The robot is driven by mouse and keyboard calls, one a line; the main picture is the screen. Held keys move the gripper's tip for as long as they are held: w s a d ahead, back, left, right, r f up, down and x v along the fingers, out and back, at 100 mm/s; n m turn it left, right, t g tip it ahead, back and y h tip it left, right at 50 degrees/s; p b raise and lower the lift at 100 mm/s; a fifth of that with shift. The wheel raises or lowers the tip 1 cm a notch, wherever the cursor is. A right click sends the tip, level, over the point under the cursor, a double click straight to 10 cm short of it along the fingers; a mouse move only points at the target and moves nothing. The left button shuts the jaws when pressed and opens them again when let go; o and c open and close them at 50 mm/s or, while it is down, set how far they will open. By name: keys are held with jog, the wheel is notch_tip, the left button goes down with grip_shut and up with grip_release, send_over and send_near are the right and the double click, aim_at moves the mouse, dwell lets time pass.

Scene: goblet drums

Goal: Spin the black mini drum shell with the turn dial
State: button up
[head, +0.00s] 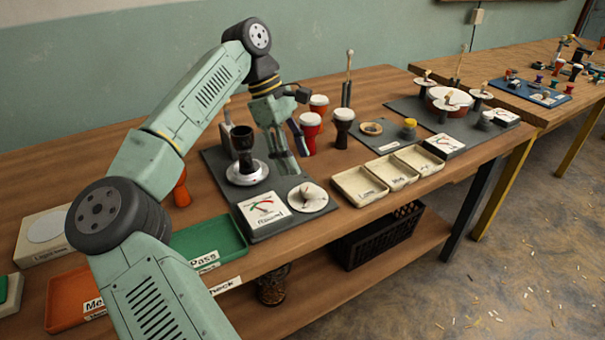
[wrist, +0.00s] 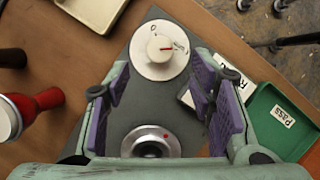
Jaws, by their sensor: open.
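The black mini drum shell (head: 243,140) stands upright on a round silver holder (head: 246,172) on the dark grey station board. The turn dial (head: 307,197) is a white disc with a raised knob, at the board's front right corner. In the wrist view the dial (wrist: 160,50) shows a red pointer, a mark at its left and small lettering at its right. My gripper (head: 293,162) is open and empty, pointing down over the board, right of the shell and behind the dial. Its fingers (wrist: 158,88) are apart from the dial.
A gauge card (head: 262,208) lies left of the dial. A silver disc with a red dot (wrist: 151,142) shows low in the wrist view. Red and black drums (head: 343,125) stand right of my gripper. The green Pass tray (head: 205,245) is front left; cream trays (head: 390,175) are right.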

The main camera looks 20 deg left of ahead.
jog(key=v, duration=0.5)
dwell(0.4)
